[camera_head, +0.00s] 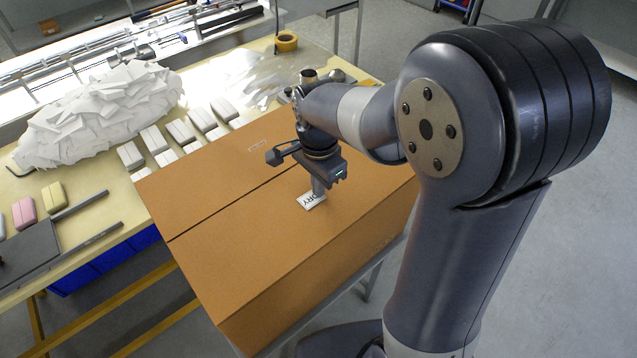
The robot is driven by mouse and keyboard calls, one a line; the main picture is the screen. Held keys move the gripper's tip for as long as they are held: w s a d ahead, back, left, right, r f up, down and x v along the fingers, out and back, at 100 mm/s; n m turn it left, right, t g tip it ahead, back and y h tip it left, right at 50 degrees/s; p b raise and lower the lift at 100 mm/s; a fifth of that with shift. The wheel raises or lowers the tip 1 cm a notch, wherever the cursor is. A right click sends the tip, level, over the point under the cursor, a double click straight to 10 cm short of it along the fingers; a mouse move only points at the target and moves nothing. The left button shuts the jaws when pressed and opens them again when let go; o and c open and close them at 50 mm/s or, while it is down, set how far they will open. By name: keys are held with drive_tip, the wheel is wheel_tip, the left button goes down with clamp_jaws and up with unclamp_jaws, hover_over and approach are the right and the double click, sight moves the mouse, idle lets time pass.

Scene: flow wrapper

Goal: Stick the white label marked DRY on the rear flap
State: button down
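A large brown cardboard box (215,265) has its top flaps closed, with a dark seam between them. The far flap (195,185) lies beyond the seam, and the nearer flap (265,255) is on this side. The white label marked DRY (311,201) appears over the nearer flap, close to the seam. My gripper (318,190) points down with its tip right at the label. The fingers overlap in this view, so I cannot tell whether they grip the label, or whether it touches the cardboard.
A heap of white packets (105,110) and rows of wrapped bars (165,140) lie on the bench behind the box. A tape roll (286,41) and clear film (250,80) lie farther back. My arm covers the box's right side. Most of the left box top is clear.

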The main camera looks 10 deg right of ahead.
drive_tip(key=c, duration=2.2)
unclamp_jaws()
drive_tip(key=c, duration=1.7)
unclamp_jaws()
drive_tip(key=shift+o, duration=0.3)
drive_tip(key=o, duration=0.4)
drive_tip(key=shift+o, duration=0.2)
wheel_tip(320, 180, up, 8)
drive_tip(key=p, duration=0.6)
drive_tip(key=shift+p, duration=0.3)
drive_tip(key=shift+f, duration=0.1)
